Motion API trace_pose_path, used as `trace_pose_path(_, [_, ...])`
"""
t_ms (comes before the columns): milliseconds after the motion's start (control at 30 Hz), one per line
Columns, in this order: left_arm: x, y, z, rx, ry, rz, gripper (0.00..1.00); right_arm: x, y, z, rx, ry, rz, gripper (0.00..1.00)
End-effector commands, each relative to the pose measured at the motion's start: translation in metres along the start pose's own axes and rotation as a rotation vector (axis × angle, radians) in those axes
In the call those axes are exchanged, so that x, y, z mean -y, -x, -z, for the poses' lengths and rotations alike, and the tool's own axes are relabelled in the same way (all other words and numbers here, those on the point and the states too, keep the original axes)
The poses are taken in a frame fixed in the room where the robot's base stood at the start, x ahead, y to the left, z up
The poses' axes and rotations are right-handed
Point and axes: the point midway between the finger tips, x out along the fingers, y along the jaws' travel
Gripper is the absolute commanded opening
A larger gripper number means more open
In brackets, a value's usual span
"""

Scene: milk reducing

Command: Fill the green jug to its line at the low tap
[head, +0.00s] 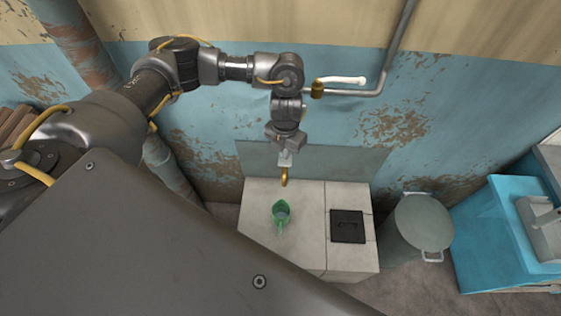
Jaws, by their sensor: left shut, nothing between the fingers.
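The green jug (276,209) stands on the pale stone-topped block, seen from above, with a greyish inside. I cannot make out its line or whether liquid is in it. The low tap's brass spout (284,177) shows just behind and above the jug in the picture. My left gripper (285,160) points down at the tap, right above the spout in the picture. It is shut with nothing held, and it hides the upper part of the tap. I cannot tell whether it touches the tap. My right gripper is out of view.
A pipe with a brass fitting (317,89) and pale lever (342,80) runs on the wall above. A dark square panel (347,226) is set in the block's right part. A lidded grey bin (422,222) and blue unit (497,238) stand at the right.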

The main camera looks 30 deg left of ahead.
Motion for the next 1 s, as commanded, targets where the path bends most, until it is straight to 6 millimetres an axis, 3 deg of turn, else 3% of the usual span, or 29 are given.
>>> trace_pose_path(567, [0.0,-0.001,0.0,0.0,0.0,0.0,0.0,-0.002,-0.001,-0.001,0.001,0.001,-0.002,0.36])
trace_pose_path(1000, [0.0,-0.013,0.0,0.0,0.0,0.0,0.0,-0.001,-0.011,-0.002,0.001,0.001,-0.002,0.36])
